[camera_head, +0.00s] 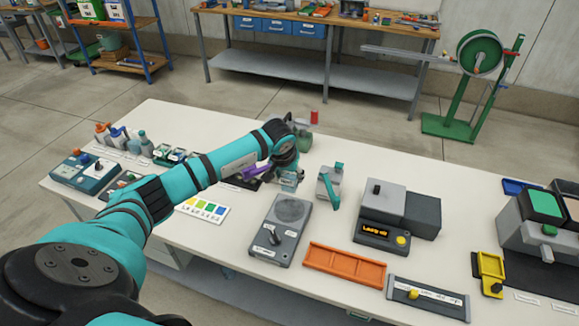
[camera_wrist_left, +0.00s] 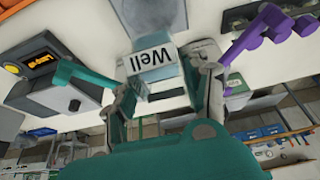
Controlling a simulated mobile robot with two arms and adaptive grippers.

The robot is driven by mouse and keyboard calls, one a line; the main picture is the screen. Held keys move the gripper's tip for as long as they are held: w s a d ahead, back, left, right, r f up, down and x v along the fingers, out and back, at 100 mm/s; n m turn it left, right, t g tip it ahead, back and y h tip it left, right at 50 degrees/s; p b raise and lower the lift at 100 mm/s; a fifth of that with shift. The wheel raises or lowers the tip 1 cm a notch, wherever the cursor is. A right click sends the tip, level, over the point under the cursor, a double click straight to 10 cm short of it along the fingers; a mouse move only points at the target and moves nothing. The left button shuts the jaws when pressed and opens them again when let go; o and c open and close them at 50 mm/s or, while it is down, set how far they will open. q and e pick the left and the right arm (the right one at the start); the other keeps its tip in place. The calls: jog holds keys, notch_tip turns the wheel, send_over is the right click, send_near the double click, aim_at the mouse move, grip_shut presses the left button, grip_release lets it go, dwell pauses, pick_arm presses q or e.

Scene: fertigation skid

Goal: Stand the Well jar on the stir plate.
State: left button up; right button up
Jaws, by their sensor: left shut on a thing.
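The Well jar (camera_wrist_left: 150,62), pale and bluish with a "Well" label, sits between the fingers of my left gripper (camera_wrist_left: 168,92) in the wrist view. In the head view my left gripper (camera_head: 287,172) is shut on the jar (camera_head: 287,182), just behind the stir plate (camera_head: 280,230). The stir plate is a grey box with a round top disc and a front knob. I cannot tell the jar's height above the table. My right gripper is out of view.
A grey device with a teal lever (camera_head: 329,187) stands right of the jar. A purple holder (camera_head: 240,172) is on the left, partly behind my arm. An orange tray (camera_head: 343,265) and a display unit (camera_head: 397,210) stand right of the stir plate.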

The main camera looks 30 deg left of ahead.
pick_arm(q)
jog(key=shift+a+f, duration=0.1)
jog(key=shift+f, duration=0.3)
jog(key=shift+a+f+b, duration=0.1)
jog(key=shift+f+b, duration=0.45)
jog(key=shift+f, duration=0.05)
notch_tip(320, 180, down, 3)
jog(key=shift+f+b, duration=0.15)
jog(key=shift+b, duration=0.75)
notch_tip(320, 180, down, 4)
jog(key=b, duration=0.2)
jog(key=shift+b, duration=0.35)
jog(key=shift+f+b, duration=0.3)
jog(key=o, duration=1.3)
jog(key=shift+r, duration=0.15)
